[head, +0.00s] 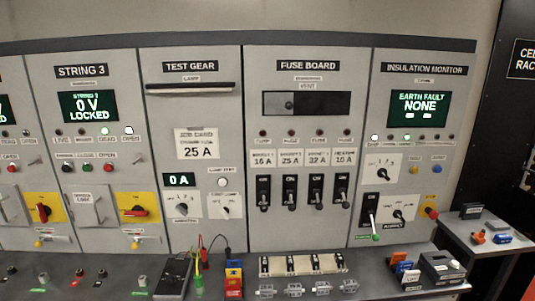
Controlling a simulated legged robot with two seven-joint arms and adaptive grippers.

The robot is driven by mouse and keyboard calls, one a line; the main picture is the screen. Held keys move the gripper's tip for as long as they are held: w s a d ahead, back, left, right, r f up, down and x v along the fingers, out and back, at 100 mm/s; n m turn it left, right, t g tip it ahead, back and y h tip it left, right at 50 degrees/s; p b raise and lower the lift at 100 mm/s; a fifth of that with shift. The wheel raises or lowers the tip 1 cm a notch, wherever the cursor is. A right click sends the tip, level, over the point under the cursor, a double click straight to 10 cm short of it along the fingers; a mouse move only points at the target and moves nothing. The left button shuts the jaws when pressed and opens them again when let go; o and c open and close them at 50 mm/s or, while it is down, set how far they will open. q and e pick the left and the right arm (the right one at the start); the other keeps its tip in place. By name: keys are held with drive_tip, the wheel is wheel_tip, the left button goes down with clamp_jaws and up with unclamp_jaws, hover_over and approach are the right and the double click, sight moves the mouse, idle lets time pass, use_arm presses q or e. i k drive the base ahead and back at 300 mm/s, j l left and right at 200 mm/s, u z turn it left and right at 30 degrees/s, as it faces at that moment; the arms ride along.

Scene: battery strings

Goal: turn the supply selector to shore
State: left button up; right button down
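No control reads clearly as the supply selector. Two rotary knobs on white plates are on the INSULATION MONITOR panel (424,100) at the right: an upper knob (383,173) and a lower knob (399,214). Neither of my grippers is in view.
A black lever switch (369,208) and a red knob on yellow (430,212) flank the lower knob. The FUSE BOARD (308,130) is to its left. A bench (400,293) with several tools and a printer-like box (441,267) stands in front. A side table (480,250) is at right.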

sight(397, 213)
drive_tip(key=l+z, duration=0.1)
drive_tip(key=l, duration=0.55)
drive_tip(key=i+l+z, duration=0.1)
drive_tip(key=l, duration=0.55)
